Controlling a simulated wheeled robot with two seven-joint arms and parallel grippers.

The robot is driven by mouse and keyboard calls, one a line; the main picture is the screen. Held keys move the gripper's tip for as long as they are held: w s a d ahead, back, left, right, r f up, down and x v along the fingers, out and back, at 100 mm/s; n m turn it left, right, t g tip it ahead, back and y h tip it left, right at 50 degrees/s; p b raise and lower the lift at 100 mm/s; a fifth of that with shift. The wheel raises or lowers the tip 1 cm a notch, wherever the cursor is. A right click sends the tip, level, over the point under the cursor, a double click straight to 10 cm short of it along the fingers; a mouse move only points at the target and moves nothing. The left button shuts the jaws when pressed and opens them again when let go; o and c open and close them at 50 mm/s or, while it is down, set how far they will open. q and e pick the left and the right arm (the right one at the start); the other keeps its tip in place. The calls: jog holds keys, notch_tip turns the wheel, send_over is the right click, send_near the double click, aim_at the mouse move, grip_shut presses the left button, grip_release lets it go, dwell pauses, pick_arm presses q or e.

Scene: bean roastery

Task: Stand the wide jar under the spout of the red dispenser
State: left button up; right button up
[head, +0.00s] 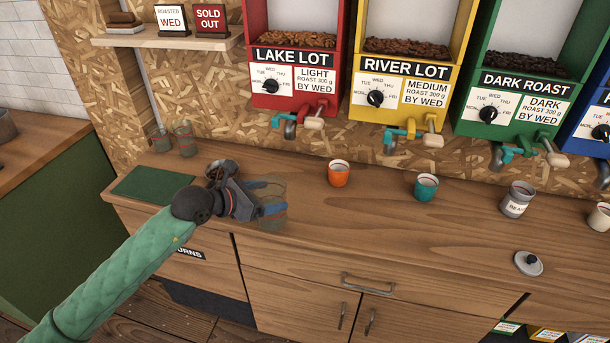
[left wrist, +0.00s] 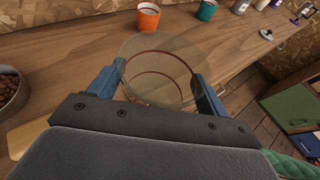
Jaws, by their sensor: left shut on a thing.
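The wide jar is clear glass with a thin red line around it; it shows in the left wrist view (left wrist: 160,72) between my blue fingers. In the head view the jar (head: 271,212) is partly hidden by my left gripper (head: 268,197). The left gripper is shut on the jar and holds it by its sides near the counter's front edge. I cannot tell whether its base touches the counter. The red dispenser (head: 293,70), labelled LAKE LOT, hangs on the back wall. Its spout (head: 290,128) is behind and to the right of the jar. My right gripper is not in view.
An orange cup (head: 339,173) stands right of the jar, a teal cup (head: 426,187) farther right. Two glass jars (head: 185,138) stand at the back left near a green mat (head: 150,185). A metal bowl of beans (left wrist: 9,92) is beside my gripper. The counter below the red spout looks clear.

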pick_arm(q)
jog(key=w+d+f+p, duration=0.1)
jog(key=w+d+p, duration=0.1)
jog(key=w, duration=0.3)
jog(key=w+d+f+p, duration=0.1)
jog(key=w+p, duration=0.2)
jog(key=w, duration=0.3)
jog(key=w+d+f+p, duration=0.1)
jog(key=w+d+p, duration=0.1)
jog(key=w, duration=0.4)
jog(key=shift+d+f+p, duration=0.2)
jog(key=shift+d+p, duration=0.1)
jog(key=shift+p, duration=0.3)
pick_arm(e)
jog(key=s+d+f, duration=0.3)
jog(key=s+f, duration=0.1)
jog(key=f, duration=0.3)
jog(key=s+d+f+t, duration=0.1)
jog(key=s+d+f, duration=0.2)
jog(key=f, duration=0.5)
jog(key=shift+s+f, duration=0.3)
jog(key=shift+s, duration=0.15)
pick_arm(q)
jog(key=shift+f, duration=0.1)
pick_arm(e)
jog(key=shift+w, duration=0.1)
